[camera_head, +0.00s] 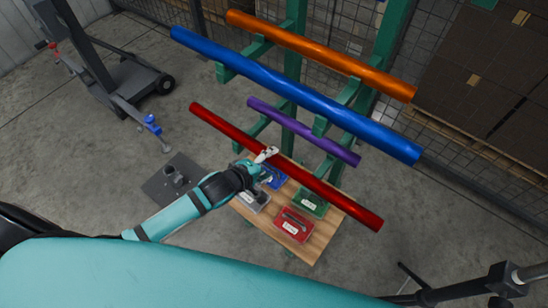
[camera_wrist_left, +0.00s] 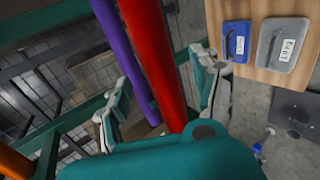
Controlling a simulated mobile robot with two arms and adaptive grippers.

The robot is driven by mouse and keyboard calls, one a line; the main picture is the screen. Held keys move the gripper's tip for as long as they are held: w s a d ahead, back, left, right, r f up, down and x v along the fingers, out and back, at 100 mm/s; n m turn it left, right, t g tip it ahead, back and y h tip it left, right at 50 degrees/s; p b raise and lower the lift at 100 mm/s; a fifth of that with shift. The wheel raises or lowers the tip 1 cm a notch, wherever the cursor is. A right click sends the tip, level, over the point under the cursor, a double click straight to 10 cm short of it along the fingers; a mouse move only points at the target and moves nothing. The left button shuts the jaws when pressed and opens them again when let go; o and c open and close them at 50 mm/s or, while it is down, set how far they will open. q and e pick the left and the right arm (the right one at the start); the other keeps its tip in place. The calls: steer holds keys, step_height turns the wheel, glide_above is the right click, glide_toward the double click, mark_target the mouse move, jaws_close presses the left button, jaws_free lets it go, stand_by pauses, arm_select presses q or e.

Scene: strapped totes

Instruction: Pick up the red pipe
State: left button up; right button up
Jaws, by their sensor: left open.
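The long red pipe (camera_head: 325,190) lies sloping on the lower arms of a green rack in the head view. My left gripper (camera_head: 267,155) is at the middle of the pipe, its pale fingers open. In the left wrist view the red pipe (camera_wrist_left: 148,45) runs between the two spread fingers of the left gripper (camera_wrist_left: 158,88), with the purple pipe (camera_wrist_left: 115,40) beside it on the left. I cannot tell whether the fingers touch the red pipe. My right gripper is not in view.
A blue pipe (camera_head: 310,98), an orange pipe (camera_head: 330,56) and the purple pipe (camera_head: 310,136) rest on the green rack (camera_head: 293,60). A wooden table (camera_head: 318,238) with several small labelled cases is below the red pipe. A grey wheeled lift (camera_head: 135,80) stands at left.

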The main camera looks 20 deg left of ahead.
mark_target(271, 160)
arm_select(q)
steer(key=shift+x, duration=1.55)
steer(key=shift+a, duration=0.1)
jaws_close()
steer(key=shift+r, duration=0.1)
